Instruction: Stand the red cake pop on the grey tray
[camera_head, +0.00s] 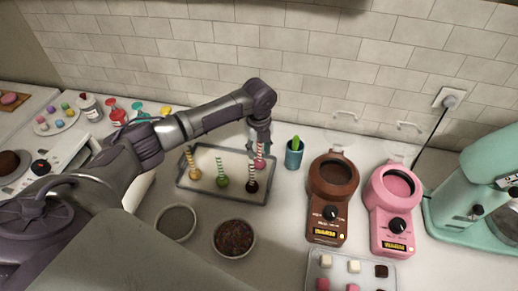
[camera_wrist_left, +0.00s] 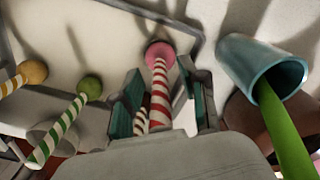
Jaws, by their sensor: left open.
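The grey tray (camera_head: 230,199) lies on the counter with several cake pops standing ball-down on it. The red cake pop (camera_head: 260,163), pinkish with a red-striped stick, stands at the tray's back right, stick up. Its ball (camera_wrist_left: 160,50) shows near the tray's rim in the left wrist view. My left gripper (camera_head: 260,138) is over it, open, with the striped stick between its fingers (camera_wrist_left: 165,100). Whether a finger touches the stick I cannot tell. My right gripper is out of view.
A dark brown pop (camera_head: 252,187), a green pop (camera_head: 222,182) and an orange pop (camera_head: 194,174) share the tray. A teal cup (camera_head: 293,155) stands close to its right. Two bowls (camera_head: 235,238) (camera_head: 176,222) sit in front. Brown and pink melters stand further right.

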